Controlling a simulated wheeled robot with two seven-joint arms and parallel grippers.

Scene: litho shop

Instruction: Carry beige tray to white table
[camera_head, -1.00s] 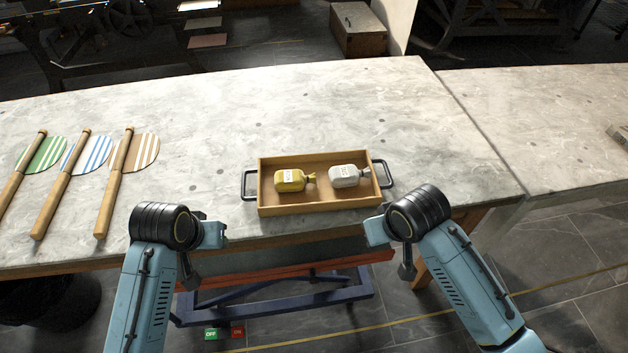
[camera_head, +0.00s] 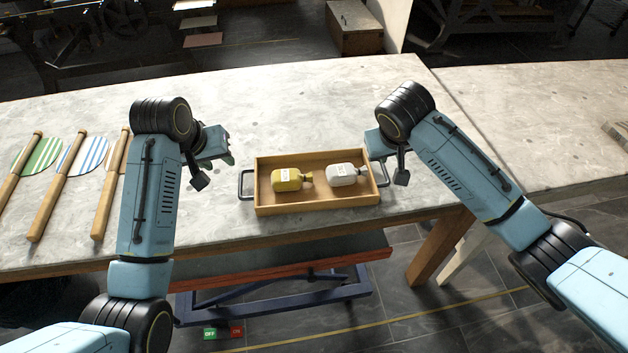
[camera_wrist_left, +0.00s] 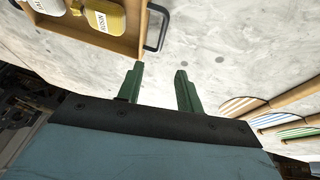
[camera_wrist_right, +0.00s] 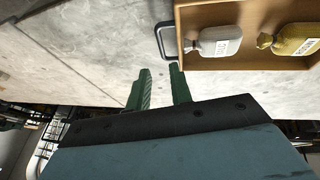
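The beige tray (camera_head: 318,206) sits on the pale stone-topped table, with a dark handle at each end. A yellow bag (camera_head: 287,180) and a white bag (camera_head: 343,175) lie in it. My left gripper (camera_head: 222,146) is up and left of the tray's left handle. In the left wrist view its green fingers (camera_wrist_left: 160,80) are apart and empty, clear of the handle (camera_wrist_left: 157,28). My right gripper is above the tray's right end, its fingers mostly hidden in the head view. In the right wrist view its fingers (camera_wrist_right: 160,75) are apart and empty, near the right handle (camera_wrist_right: 163,42).
Several wooden-handled striped paddles (camera_head: 62,188) lie on the table to the left. A second pale table section (camera_head: 535,125) adjoins on the right. The table top (camera_head: 290,110) behind the tray is clear. A wooden box (camera_head: 355,28) stands on the floor beyond.

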